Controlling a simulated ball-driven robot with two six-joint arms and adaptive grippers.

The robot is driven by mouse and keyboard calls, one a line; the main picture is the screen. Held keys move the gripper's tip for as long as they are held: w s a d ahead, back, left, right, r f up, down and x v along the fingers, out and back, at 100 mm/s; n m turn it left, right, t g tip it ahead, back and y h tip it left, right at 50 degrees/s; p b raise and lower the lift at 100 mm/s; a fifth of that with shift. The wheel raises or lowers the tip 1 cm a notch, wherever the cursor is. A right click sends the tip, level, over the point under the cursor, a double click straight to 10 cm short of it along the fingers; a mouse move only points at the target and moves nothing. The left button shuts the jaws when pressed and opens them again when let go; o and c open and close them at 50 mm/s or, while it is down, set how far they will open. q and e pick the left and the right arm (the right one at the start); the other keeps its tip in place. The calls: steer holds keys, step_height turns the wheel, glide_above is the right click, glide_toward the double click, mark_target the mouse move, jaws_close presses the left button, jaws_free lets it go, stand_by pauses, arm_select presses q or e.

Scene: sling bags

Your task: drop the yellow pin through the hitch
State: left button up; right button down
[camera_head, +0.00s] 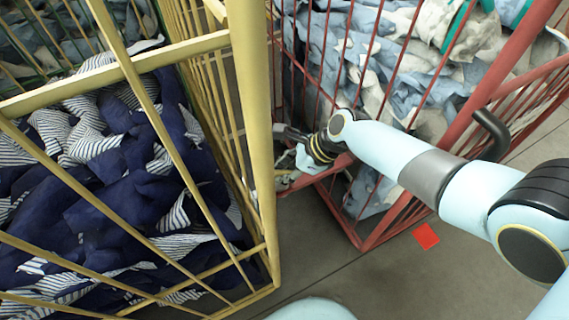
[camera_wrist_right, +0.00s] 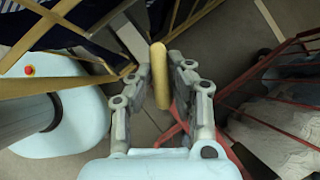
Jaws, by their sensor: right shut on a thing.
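The yellow pin (camera_wrist_right: 159,75) shows in the right wrist view, upright in the picture between the two grey fingers of my right gripper (camera_wrist_right: 158,72), which is shut on it. In the head view my right gripper (camera_head: 286,165) is low in the gap between the yellow cage cart and the red cage cart, near the yellow cart's corner post. The pin cannot be made out there. Grey and dark metal parts sit around the gripper, but I cannot tell which is the hitch. My left gripper is in neither view.
The yellow cart (camera_head: 262,120), full of navy and striped cloth (camera_head: 120,190), stands left. The red cart (camera_head: 395,225), holding blue and white cloth (camera_head: 390,55), stands right. A red square (camera_head: 426,236) lies on the floor. Bare floor (camera_head: 400,285) shows in front.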

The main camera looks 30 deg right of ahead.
steer(key=c, duration=1.2)
jaws_free()
steer(key=v, duration=1.2)
steer(key=shift+s+f, duration=0.1)
